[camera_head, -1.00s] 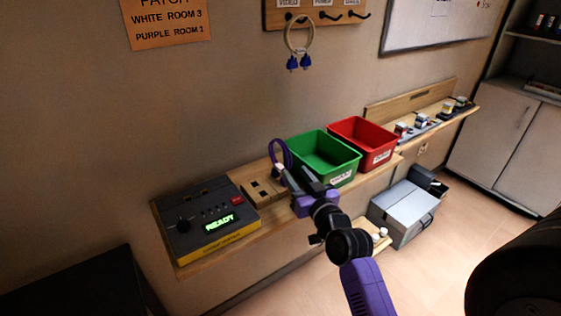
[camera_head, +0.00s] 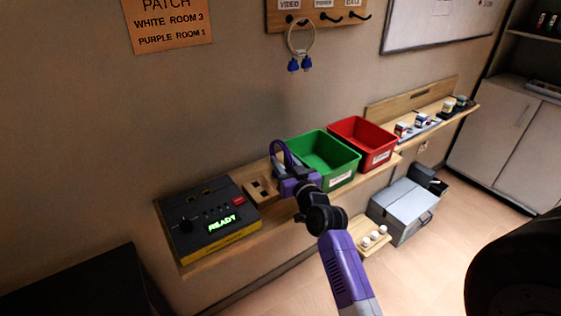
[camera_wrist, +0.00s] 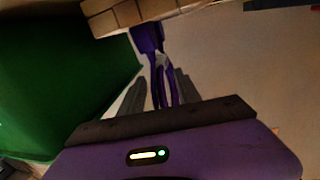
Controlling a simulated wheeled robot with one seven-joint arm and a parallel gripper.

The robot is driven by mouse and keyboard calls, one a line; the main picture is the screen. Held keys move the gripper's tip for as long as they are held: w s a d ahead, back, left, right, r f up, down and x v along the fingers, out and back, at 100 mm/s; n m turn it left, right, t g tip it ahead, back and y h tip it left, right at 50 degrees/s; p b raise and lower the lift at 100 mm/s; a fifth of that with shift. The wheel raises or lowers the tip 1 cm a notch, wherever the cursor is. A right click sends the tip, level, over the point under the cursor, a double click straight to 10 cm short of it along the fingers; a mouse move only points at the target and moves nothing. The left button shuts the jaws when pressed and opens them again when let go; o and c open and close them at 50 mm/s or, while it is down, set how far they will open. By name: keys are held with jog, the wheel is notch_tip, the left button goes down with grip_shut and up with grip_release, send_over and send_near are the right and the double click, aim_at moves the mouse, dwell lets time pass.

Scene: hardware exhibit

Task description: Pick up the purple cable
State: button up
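The purple cable (camera_head: 278,145) shows as a loop in the head view, above my gripper (camera_head: 284,168) and just left of the green bin. In the wrist view the cable (camera_wrist: 159,82) runs between the two grey fingers of my gripper (camera_wrist: 157,88). The fingers stand apart on either side of it, with gaps showing. A purple plug end is near the wooden block (camera_wrist: 130,14); whether it sits in the block I cannot tell. My gripper hides the cable's lower part in the head view.
The green bin (camera_head: 341,179) stands close to the right of my gripper, with the red bin (camera_head: 377,159) beyond it. A grey console (camera_head: 185,243) reading READY is to the left on the wooden shelf (camera_head: 262,226). A white cable (camera_head: 312,40) hangs on the wall above.

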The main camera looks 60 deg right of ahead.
grip_shut()
